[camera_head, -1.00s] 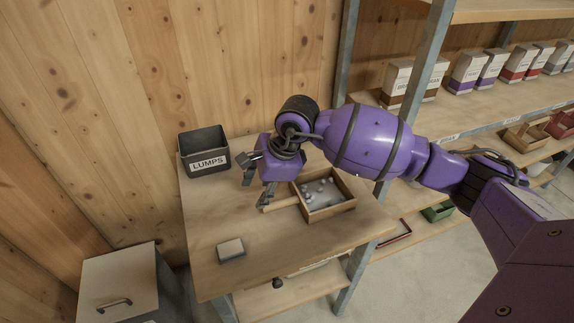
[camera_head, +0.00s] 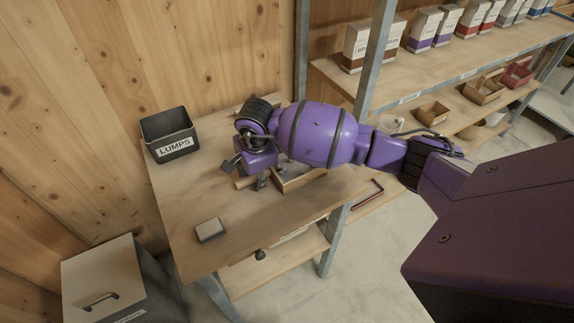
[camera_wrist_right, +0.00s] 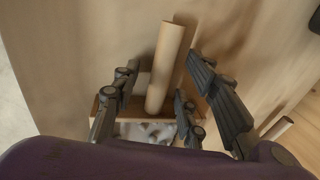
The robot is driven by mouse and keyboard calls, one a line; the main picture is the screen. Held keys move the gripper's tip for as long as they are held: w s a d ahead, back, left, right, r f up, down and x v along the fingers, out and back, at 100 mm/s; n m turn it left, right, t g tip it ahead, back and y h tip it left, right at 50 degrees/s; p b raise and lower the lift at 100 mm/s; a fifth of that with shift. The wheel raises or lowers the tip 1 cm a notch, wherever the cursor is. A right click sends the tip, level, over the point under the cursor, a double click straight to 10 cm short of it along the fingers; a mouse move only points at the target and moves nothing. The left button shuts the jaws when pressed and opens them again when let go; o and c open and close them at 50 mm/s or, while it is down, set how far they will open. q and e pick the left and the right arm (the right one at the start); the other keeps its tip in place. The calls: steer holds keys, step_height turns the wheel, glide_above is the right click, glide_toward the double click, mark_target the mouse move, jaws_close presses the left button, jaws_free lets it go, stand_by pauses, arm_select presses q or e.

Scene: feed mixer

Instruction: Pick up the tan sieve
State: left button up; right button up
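The tan sieve (camera_head: 302,182) is a square wooden frame on the table, mostly hidden behind my right arm in the head view. Its handle (camera_head: 244,183) sticks out to the left. In the right wrist view the round handle (camera_wrist_right: 165,68) runs between the fingers of my right gripper (camera_wrist_right: 160,92), with gaps at its sides. The sieve frame (camera_wrist_right: 107,104) with pale lumps (camera_wrist_right: 150,132) shows at the bottom there. My right gripper (camera_head: 247,174) is open around the handle in the head view. My left gripper is not in view.
A black box marked LUMPS (camera_head: 170,135) stands at the table's back left. A small pale block (camera_head: 209,230) lies near the front edge of the table (camera_head: 185,205). A lidded bin (camera_head: 105,275) stands at lower left. Shelves (camera_head: 400,85) with boxes are at right.

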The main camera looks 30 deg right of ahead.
steer(key=shift+c, duration=0.5)
jaws_close()
steer(key=shift+w, duration=0.1)
